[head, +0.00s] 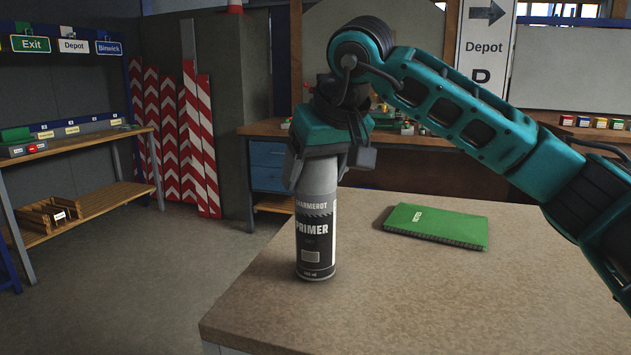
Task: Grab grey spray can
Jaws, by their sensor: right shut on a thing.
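The grey spray can (315,237) has a dark label that reads PRIMER. It stands upright on the near table, close to the table's left edge. My right gripper (322,178) comes down on it from above, with its fingers on either side of the can's upper part. The gripper is shut on the can, and its body hides the can's top. I cannot tell whether the can's base is touching the table or just above it. My left gripper is not in view.
A green notebook (436,225) lies on the near table (400,300) to the right of the can. Behind stand a workbench (420,141) and striped red-and-white boards (190,135). Wooden shelves (90,205) stand at the left. The table's front middle is clear.

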